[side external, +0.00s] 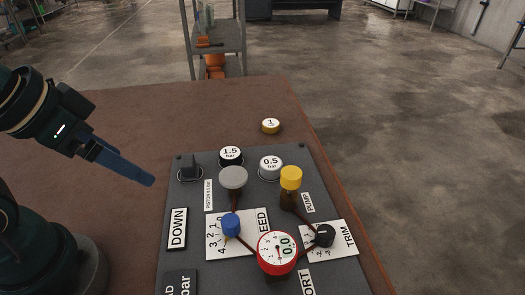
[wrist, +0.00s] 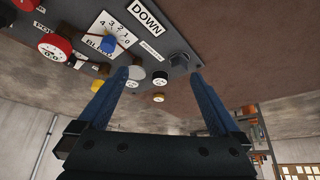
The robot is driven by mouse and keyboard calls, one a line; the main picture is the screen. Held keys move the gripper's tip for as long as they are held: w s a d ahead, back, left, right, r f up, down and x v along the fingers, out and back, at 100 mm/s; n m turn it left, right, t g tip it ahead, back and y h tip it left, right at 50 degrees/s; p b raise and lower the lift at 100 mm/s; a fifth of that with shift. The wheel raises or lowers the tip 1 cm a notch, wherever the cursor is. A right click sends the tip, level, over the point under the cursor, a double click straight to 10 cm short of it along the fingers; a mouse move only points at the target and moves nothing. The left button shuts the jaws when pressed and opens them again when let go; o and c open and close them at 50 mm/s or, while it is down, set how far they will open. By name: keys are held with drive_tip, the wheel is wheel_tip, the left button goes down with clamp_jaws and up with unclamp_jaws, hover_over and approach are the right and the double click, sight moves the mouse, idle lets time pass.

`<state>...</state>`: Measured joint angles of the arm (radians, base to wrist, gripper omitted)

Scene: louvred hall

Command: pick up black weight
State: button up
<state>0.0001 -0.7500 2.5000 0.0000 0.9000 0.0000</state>
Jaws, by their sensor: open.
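The black weight (side external: 231,156), with a white top marked 1.5 bar, sits at the back edge of the grey panel (side external: 185,228). In the wrist view my gripper (wrist: 161,72) is open, with nothing held between the fingers.
A silver 0.5 bar weight (side external: 270,165) is to the right. A yellow weight (side external: 270,126) lies on the brown table (side external: 120,115) behind. A black post (side external: 190,165), grey knob (side external: 233,177), yellow knob (side external: 291,177), blue knob (side external: 230,224) and red gauge (side external: 277,252) stand nearby.

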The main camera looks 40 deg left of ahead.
drive_tip(key=w+a+r+m+t+y, duration=0.2)
drive_tip(key=w+a+r+t, duration=0.2)
drive_tip(key=w+r+t, duration=0.75)
drive_tip(key=m+g+h, duration=0.3)
drive_tip(key=m+h, duration=0.4)
hover_over(229, 153)
drive_tip(key=w+a, duration=0.1)
wheel_tip(229, 153, down, 5)
drive_tip(key=s+a+f+g+h, duration=0.1)
drive_tip(key=f, duration=0.5)
drive_tip(key=s+a+f+g+h, duration=0.1)
drive_tip(key=s+f+g+h, duration=0.1)
drive_tip(key=f, duration=0.5)
drive_tip(key=s+a+f+g+h, duration=0.1)
drive_tip(key=s+f, duration=0.1)
drive_tip(key=f, duration=0.4)
drive_tip(key=shift+f+g, duration=0.15)
drive_tip(key=shift+g, duration=0.2)
drive_tip(key=shift+h, duration=0.3)
drive_tip(key=shift+x, duration=2.4)
clamp_jaws()
